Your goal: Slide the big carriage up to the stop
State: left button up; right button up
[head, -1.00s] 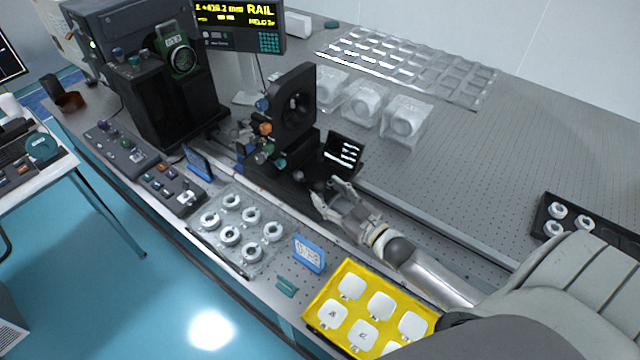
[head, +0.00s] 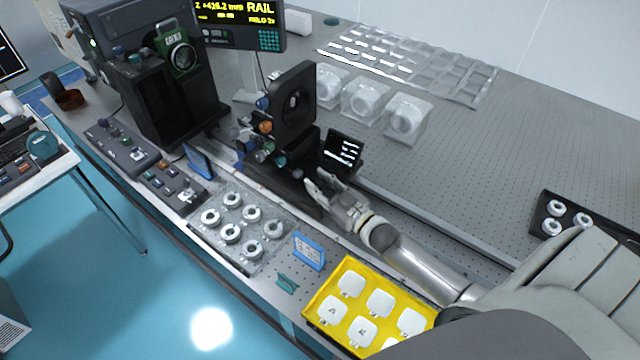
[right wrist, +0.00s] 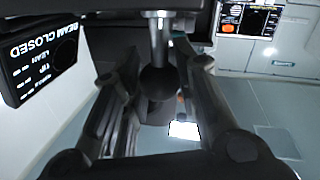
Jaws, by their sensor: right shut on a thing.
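The big carriage (head: 291,105) is a black upright plate with a round opening and coloured knobs, standing on the rail (head: 408,217) in the head view. My right gripper (head: 313,178) is at the carriage's near right side, low by its base. In the right wrist view my right gripper (right wrist: 160,85) has its two fingers on either side of a dark ball knob (right wrist: 159,84) on a metal stem, shut on it. I cannot clearly pick out the stop. My left gripper is not in view.
A dark machine (head: 165,95) with a green-ringed lens stands left of the carriage. A tray of white rings (head: 240,262), a blue-framed card (head: 309,252) and a yellow tray (head: 318,298) line the front. Clear covered blocks (head: 404,122) sit behind the rail. A display (head: 240,22) reads RAIL.

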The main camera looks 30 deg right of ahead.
grip_shut()
jog(key=shift+w, duration=0.1)
jog(key=shift+w+a, duration=0.2)
jog(key=shift+w, duration=0.3)
jog(key=o, duration=0.9)
grip_release()
jog(key=shift+o, duration=0.2)
jog(key=shift+s, duration=0.1)
jog(key=s+d, duration=0.2)
jog(key=s, duration=0.9)
jog(key=shift+s+d, duration=0.15)
jog(key=shift+s, duration=0.15)
jog(key=shift+f, duration=0.1)
